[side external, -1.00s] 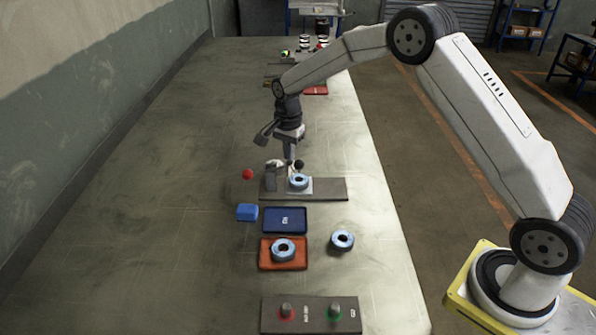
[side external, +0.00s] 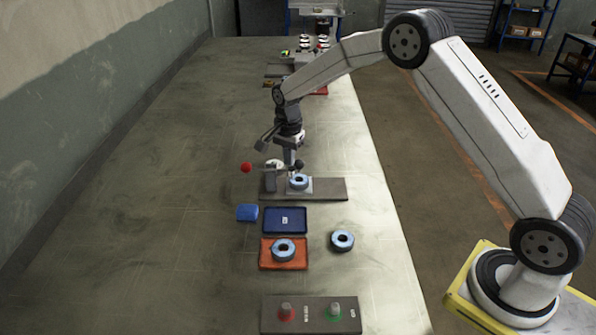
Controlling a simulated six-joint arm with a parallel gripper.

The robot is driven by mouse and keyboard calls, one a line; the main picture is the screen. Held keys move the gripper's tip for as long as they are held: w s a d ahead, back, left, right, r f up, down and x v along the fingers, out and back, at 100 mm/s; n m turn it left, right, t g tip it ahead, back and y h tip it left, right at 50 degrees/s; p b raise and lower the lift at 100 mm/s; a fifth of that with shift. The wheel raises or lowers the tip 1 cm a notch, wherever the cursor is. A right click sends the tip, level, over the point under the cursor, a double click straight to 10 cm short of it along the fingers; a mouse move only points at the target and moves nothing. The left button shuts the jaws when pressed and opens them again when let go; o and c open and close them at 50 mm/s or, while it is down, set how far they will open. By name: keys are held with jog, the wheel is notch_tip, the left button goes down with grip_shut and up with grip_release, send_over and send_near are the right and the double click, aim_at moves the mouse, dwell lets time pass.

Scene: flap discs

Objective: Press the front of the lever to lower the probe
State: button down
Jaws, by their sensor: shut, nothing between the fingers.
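The gauge stand with a grey base plate (side external: 330,189) stands across the middle of the table. A blue flap disc (side external: 299,181) lies on its light pad. A red ball (side external: 246,168) is at the left of the stand and a dark ball (side external: 299,164) at its right; they look like the lever's ends, but the bar between is mostly hidden. My gripper (side external: 291,168) is shut and empty, pointing down just beside the dark ball. I cannot tell whether it touches the lever. The probe is too small and hidden to make out.
In front are a dark blue tray (side external: 272,230), a blue block (side external: 247,212), an orange tray (side external: 264,259) with a disc (side external: 283,250), and a loose disc (side external: 342,240). A panel (side external: 310,318) with red and green knobs is nearest. The table's left side is clear.

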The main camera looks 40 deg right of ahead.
notch_tip(320, 180, up, 9)
dwell(0.8)
jog(key=shift+f, duration=0.1)
dwell(0.9)
jog(key=s+a+f+n+t, duration=0.1)
jog(key=s+f+n, duration=0.1)
jog(key=s+n, duration=0.5)
jog(key=s+a+f+n+t, duration=0.1)
jog(key=s+n, duration=0.7)
jog(key=s, duration=1.1)
jog(key=shift+s+a+f+t, duration=0.35)
jog(key=shift+a+f, duration=0.1)
jog(key=shift+a, duration=0.3)
